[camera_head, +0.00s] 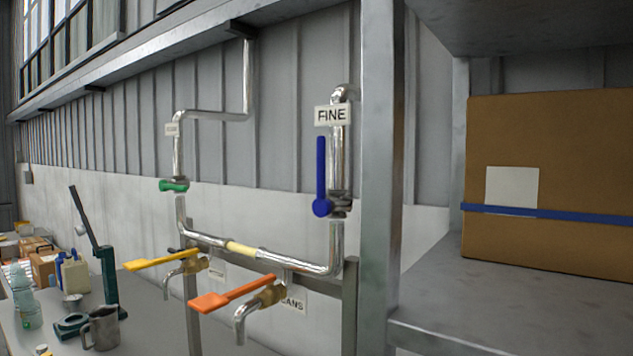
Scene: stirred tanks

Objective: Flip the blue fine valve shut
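The blue fine valve (322,190) sits on the right vertical pipe, under a white label reading FINE (331,115). Its blue lever points straight up, alongside the pipe, from a round blue hub at its lower end. A green valve handle (174,186) sits on the left vertical pipe, seen lying roughly level. Neither of my grippers shows in the head view.
An orange lever (232,294) and a yellow lever (160,260) stick out from taps below the pipes. A metal post (378,180) and a shelf with a cardboard box (550,180) stand right of the blue valve. A bench with a metal jug (101,328) is at lower left.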

